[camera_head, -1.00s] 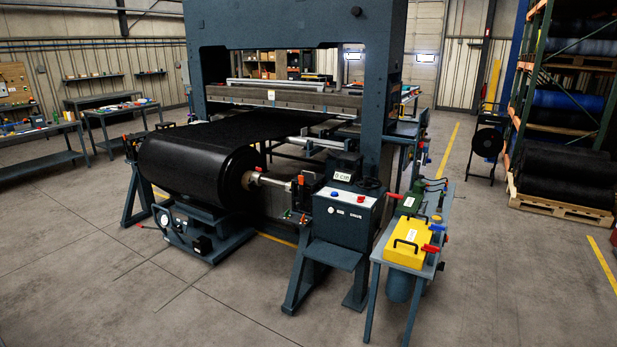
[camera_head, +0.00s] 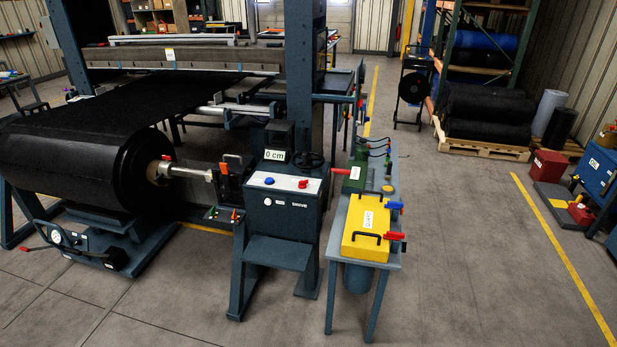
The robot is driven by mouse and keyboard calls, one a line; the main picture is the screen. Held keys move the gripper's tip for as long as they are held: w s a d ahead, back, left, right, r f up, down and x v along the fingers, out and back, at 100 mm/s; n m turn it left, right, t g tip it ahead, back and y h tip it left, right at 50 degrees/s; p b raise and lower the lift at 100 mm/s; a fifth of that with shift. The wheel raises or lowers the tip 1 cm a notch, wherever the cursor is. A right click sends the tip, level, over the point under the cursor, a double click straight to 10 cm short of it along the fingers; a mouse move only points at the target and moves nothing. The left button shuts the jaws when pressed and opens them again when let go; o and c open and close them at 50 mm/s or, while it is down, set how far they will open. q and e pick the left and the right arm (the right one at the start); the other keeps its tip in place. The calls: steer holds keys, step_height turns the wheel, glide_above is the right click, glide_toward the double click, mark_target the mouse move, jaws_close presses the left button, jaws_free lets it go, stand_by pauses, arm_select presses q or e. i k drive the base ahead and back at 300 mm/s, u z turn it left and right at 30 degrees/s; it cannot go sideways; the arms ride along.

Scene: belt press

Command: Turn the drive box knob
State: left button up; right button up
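The drive box (camera_head: 283,222) is a dark blue-grey cabinet on legs in the middle of the head view. Its light sloping top panel (camera_head: 286,183) carries a blue round knob or button (camera_head: 269,181) and a red one (camera_head: 303,183). The front face has small white labels and a round white spot. A display reading "0 cm" (camera_head: 275,155) and a dark handwheel (camera_head: 308,159) stand behind the panel. I cannot tell from here which control turns. Neither of my grippers is in view.
A bench (camera_head: 339,255) with a yellow case (camera_head: 366,228) and green unit (camera_head: 355,173) stands right of the box. A large black belt roll (camera_head: 95,165) on a stand is at left. Floor in front and the right aisle (camera_head: 460,250) are clear. Pallets of rolls (camera_head: 480,145) stand farther back.

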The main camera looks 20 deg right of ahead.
mark_target(303, 184)
steer(key=z, duration=1.45)
steer(key=i, duration=2.1)
steer(key=u, duration=1.8)
